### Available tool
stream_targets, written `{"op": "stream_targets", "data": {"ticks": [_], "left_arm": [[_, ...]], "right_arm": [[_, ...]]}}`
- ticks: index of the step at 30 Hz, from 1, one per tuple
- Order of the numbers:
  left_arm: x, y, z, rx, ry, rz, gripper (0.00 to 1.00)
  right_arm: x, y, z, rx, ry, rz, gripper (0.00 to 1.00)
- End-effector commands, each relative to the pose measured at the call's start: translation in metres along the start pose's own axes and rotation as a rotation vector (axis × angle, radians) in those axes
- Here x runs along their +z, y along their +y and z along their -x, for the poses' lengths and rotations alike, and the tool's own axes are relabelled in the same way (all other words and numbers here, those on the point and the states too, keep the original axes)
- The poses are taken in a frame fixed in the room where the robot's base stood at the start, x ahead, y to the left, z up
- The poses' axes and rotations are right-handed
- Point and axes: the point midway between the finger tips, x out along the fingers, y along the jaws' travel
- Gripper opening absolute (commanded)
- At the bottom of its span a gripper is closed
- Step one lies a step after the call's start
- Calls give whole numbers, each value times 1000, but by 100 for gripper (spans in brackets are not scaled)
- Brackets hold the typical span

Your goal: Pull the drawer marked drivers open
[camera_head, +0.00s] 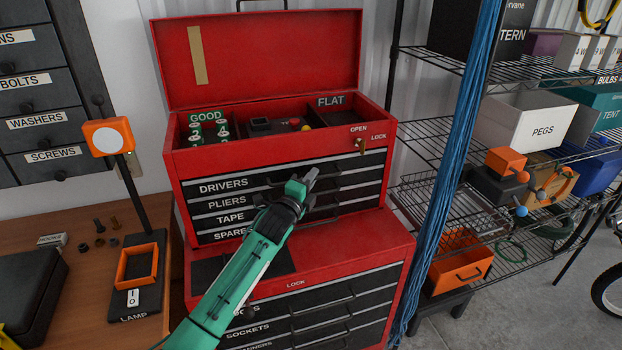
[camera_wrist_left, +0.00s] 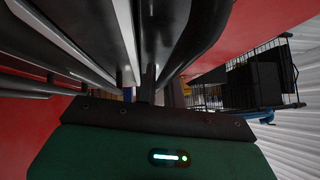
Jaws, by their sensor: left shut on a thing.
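The red tool chest (camera_head: 390,157) stands upright with its lid raised. Its black drawers are labelled DRIVERS, PLIERS, TAPE and SPARES. The drivers drawer (camera_head: 224,187) is the top one; its front looks about level with the ones below. My left gripper (camera_head: 310,177) reaches across the chest from below and is shut on the drivers drawer's handle, which it mostly hides. In the left wrist view, its dark fingers (camera_wrist_left: 146,84) meet a bar close against the drawer fronts. My right gripper is not in view.
A latch (camera_head: 362,146) sits near the OPEN and LOCK marks on the chest's upper right. A lower red cabinet (camera_head: 335,258) with drawers supports the chest. A lamp (camera_head: 107,136) stands on the wooden bench at left. Blue cables (camera_head: 455,130) and wire shelves are at right.

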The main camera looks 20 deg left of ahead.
Motion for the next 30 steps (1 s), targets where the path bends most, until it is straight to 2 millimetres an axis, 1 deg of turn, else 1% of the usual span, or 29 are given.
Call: {"op": "stream_targets", "data": {"ticks": [5,8,15,21,25,30], "left_arm": [[-15,-3,14,4,2,3,0],[-28,-7,28,3,3,5,0],[-68,-18,68,4,2,5,0],[-97,-26,98,4,1,4,0],[-112,-30,112,4,1,4,0],[-124,-33,125,4,0,2,0]], "right_arm": [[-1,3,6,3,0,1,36],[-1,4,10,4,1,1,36],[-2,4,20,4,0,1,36],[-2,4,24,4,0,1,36],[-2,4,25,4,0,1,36],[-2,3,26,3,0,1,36]]}}
